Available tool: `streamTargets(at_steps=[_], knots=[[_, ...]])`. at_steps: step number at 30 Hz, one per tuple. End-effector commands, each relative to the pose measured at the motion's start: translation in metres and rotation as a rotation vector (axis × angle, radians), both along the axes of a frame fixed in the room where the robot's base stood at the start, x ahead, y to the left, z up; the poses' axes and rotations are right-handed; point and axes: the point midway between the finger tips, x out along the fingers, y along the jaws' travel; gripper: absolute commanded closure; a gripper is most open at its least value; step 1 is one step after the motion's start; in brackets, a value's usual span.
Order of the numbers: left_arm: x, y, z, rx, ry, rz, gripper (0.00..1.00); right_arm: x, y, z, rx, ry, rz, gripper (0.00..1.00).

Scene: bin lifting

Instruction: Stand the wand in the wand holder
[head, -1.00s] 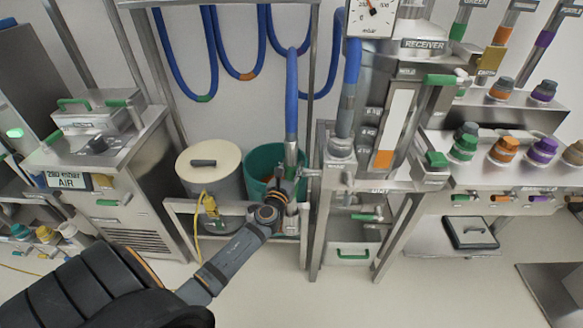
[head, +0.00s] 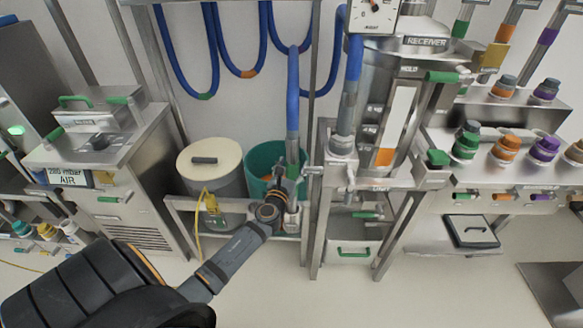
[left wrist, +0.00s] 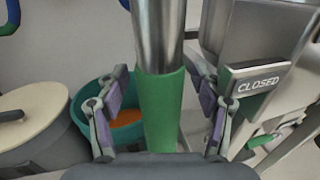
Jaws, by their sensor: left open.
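The wand shows in the left wrist view as an upright metal tube with a green sleeve (left wrist: 160,110). My left gripper (head: 287,172) is at the green sleeve. In the left wrist view, the left gripper's open fingers (left wrist: 160,82) stand on both sides of the sleeve, with visible gaps. I cannot make out the wand holder for certain. My right gripper is not in view.
A teal bin (head: 262,160) with orange contents stands behind the wand, beside a cream-lidded drum (head: 209,165). A steel frame with a receiver (head: 422,45) stands close on the right. A steel AIR cabinet (head: 115,160) is at the left. The floor in front is clear.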

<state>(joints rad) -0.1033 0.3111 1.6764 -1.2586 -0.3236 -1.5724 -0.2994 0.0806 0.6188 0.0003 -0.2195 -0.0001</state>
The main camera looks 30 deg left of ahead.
Motion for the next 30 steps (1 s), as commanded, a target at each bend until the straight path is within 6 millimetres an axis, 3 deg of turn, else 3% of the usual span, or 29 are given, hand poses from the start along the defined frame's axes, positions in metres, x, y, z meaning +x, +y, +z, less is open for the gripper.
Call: streamTargets(at_steps=[4,12,16,21,30], knots=[[-0.017,-0.005,0.0,0.0,0.0,-0.002,0.32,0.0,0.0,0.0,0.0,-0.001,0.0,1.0],[-0.079,-0.024,0.0,0.001,0.001,-0.002,0.32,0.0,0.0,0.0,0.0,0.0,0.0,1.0],[-0.101,-0.031,0.0,0.001,0.0,-0.001,0.32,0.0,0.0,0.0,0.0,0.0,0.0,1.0],[-0.113,-0.034,0.002,0.001,-0.003,-0.001,0.32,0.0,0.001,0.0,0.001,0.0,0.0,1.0],[-0.114,-0.035,0.002,0.001,-0.003,0.0,0.32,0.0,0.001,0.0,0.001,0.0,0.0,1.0]])
